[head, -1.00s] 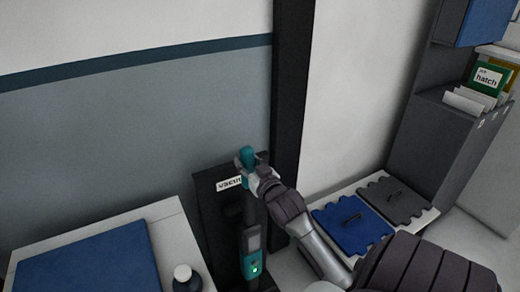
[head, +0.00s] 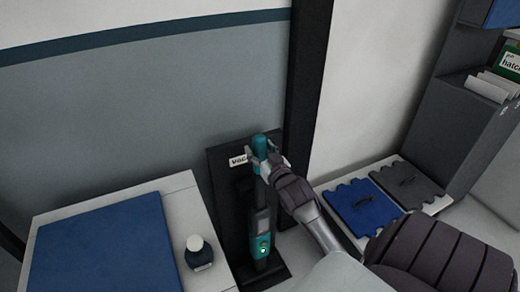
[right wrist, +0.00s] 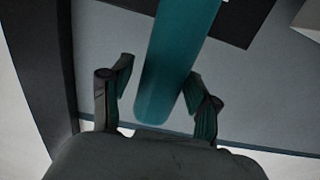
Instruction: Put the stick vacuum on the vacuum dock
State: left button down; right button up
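The stick vacuum (head: 262,222), teal and grey with a small green light, stands upright against the dark vacuum dock (head: 222,165), which has a white label. Its teal handle (head: 260,146) is at the top. My right gripper (head: 262,158) is around the handle. In the right wrist view, the handle (right wrist: 172,60) lies between the two fingers (right wrist: 158,88). The fingers look open, with a narrow gap beside the left one; contact on the right is unclear. The arm and gripper partly hide the vacuum's shaft. My left gripper is not in view.
A white table with a blue mat (head: 100,250) and a dark bottle with a white cap (head: 198,252) is left of the dock. To the right, a low white surface holds a blue panel (head: 362,207) and a grey panel (head: 408,185). A dark post (head: 306,90) rises behind.

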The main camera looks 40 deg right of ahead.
jog(key=shift+s, duration=0.1)
jog(key=v, duration=1.2)
jog(key=s+a+f+n+g+y, duration=0.1)
jog(key=s+a+f+g, duration=0.15)
jog(key=f, duration=0.85)
jog(key=s+a+f+g+y, duration=0.1)
jog(key=a+f+g, duration=0.15)
jog(key=f, duration=0.85)
jog(key=s+a+f+n+g+y, duration=0.1)
jog(key=a+f+g, duration=0.15)
jog(key=f, duration=0.85)
jog(key=s+a+f+n+g+y, duration=0.1)
jog(key=s+a+f+g, duration=0.1)
jog(key=s+a+f, duration=0.35)
jog(key=s+a+f+n+g+y, duration=0.1)
jog(key=s+a+f+g, duration=0.1)
jog(key=s+f, duration=0.6)
jog(key=s+a+f+n+g, duration=0.1)
jog(key=s+f, duration=0.3)
jog(key=s, duration=0.4)
jog(key=s+a+f+n+g, duration=0.1)
jog(key=s+a+f+g, duration=0.1)
jog(key=s+f, duration=0.3)
jog(key=s+g, duration=0.1)
jog(key=s, duration=0.2)
jog(key=shift+a, duration=0.25)
